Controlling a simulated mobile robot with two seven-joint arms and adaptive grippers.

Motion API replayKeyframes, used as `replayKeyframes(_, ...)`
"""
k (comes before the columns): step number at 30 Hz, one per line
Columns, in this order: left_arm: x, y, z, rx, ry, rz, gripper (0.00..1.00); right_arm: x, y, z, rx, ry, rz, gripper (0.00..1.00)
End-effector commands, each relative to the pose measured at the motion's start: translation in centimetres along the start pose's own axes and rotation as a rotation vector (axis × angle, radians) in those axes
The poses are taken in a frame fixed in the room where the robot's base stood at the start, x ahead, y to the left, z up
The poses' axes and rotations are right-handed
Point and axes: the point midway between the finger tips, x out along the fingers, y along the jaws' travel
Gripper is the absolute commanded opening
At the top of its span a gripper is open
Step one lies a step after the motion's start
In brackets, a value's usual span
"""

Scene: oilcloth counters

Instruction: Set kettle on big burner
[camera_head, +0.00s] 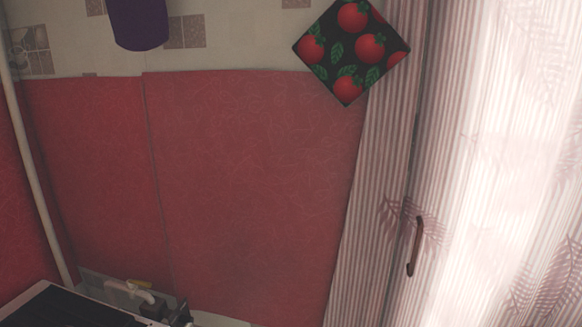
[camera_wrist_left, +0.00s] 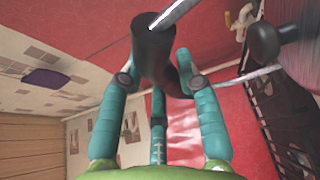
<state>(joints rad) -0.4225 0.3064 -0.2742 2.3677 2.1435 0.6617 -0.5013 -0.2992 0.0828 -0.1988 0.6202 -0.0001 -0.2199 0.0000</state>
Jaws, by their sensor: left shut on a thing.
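My left gripper (camera_wrist_left: 155,85) shows in the left wrist view, with its teal fingers shut around a thick black handle (camera_wrist_left: 152,50). A shiny metal rod runs out of the handle's top end, which fits the kettle's handle. A dark round knob (camera_wrist_left: 264,42) on a dark surface at the right looks like part of the kettle; most of its body is out of frame. In the head view only a corner of the dark stove top (camera_head: 65,308) shows at the lower left. The big burner cannot be made out. Neither gripper shows in the head view.
A striped curtain (camera_head: 385,190) hangs at the right. A tomato-patterned potholder (camera_head: 352,50) and a purple item (camera_head: 138,22) hang on the wall.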

Motion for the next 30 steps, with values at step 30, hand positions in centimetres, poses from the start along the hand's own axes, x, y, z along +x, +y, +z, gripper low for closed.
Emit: replayKeyframes(30,-4.5,-1.6,3.5,0.002,-0.171,0.013,0.0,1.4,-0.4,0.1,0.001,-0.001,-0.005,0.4)
